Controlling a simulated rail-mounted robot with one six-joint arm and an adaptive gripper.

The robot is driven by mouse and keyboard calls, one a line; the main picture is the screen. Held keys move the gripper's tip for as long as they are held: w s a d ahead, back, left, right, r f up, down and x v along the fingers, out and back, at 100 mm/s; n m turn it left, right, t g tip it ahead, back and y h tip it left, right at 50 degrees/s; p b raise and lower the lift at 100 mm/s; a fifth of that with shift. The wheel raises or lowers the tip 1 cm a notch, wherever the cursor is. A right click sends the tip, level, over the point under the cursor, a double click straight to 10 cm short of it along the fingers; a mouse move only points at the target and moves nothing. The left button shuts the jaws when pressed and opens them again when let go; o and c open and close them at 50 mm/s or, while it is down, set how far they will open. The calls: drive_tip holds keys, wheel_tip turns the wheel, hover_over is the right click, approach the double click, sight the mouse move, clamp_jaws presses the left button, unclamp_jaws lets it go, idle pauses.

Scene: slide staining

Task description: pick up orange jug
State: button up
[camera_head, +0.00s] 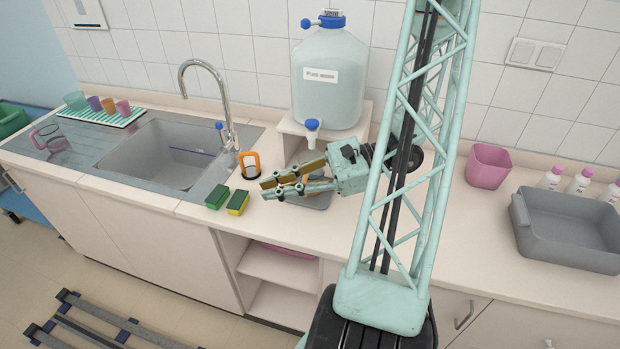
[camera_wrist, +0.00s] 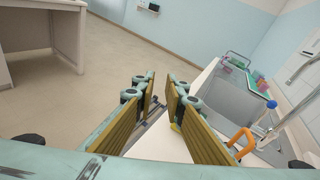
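A green sponge (camera_head: 217,197) and a yellow-green sponge (camera_head: 238,203) lie at the counter's front edge near my fingertips. A pure-water tank (camera_head: 328,98) stands behind my gripper. A sink with a tap (camera_head: 226,110) lies to the left. A grey tub (camera_head: 566,250) is at right.

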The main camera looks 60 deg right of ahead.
drive_tip(key=s+d+f+m+t+h, duration=0.2)
drive_tip(key=s+d+m+t+h, duration=0.1)
drive_tip(key=d, duration=0.4)
drive_tip(key=s+d+f+m+t+h+p, duration=0.1)
drive_tip(key=s+d+f+m+t+h, duration=0.2)
drive_tip(key=d+m+h, duration=0.3)
drive_tip(key=shift+s+d+m+t, duration=0.3)
drive_tip(key=shift+s+d+m, duration=0.1)
drive_tip(key=shift+s+d, duration=0.4)
drive_tip(key=shift+f, duration=0.15)
approach(310, 178)
drive_tip(key=shift+w+a+f, duration=0.35)
drive_tip(key=shift+a+f, duration=0.05)
drive_tip(key=shift+a, duration=0.3)
drive_tip(key=shift+w+a+f, duration=0.35)
drive_tip(key=shift+a+f, duration=0.05)
drive_tip(key=shift+a, duration=0.25)
drive_tip(key=shift+w+a+f, duration=0.35)
drive_tip(key=shift+a+f, duration=0.05)
drive_tip(key=shift+a, duration=0.3)
drive_tip(key=shift+w+r, duration=0.1)
drive_tip(key=shift+w, duration=0.75)
drive_tip(key=shift+w+a, duration=0.1)
drive_tip(key=shift+w, duration=0.1)
drive_tip(key=shift+w+a, duration=0.15)
drive_tip(key=shift+w, duration=2.55)
